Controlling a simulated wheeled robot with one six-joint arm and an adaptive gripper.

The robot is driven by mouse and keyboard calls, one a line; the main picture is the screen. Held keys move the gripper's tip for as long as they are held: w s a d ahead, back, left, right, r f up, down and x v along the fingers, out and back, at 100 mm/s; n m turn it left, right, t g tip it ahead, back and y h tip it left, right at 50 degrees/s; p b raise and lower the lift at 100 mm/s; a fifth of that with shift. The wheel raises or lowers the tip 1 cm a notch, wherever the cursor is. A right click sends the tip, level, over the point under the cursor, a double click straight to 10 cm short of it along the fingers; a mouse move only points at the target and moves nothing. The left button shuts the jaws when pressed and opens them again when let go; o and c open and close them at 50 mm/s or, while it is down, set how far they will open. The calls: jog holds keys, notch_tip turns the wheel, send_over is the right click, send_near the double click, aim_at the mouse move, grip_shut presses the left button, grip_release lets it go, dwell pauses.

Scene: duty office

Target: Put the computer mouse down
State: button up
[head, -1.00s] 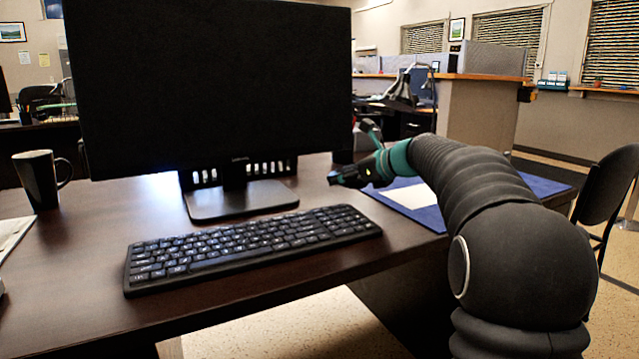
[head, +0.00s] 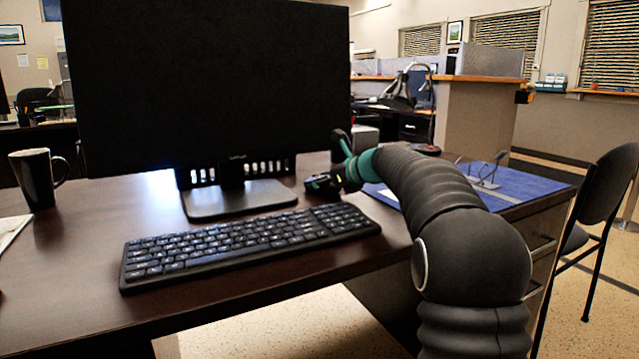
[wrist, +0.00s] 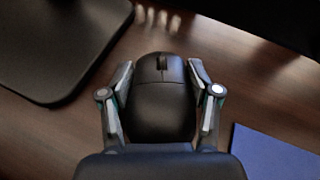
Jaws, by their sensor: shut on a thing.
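A black computer mouse (wrist: 160,98) sits between the two fingers of my gripper (wrist: 161,88) in the wrist view, with a finger against each side. My gripper is shut on it. In the head view my gripper (head: 326,184) is low over the dark wooden desk (head: 330,243), just behind the right end of the keyboard and right of the monitor stand. The mouse shows there only as a small dark shape at the gripper's tip. I cannot tell whether its underside touches the desk.
A black keyboard (head: 245,240) lies in front of the monitor (head: 205,80) and its stand base (head: 240,200). A dark mug (head: 36,178) stands at the left. Bare desk lies between stand and pad.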

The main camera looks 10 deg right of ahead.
jog(key=shift+f, duration=0.15)
jog(key=o, duration=1.2)
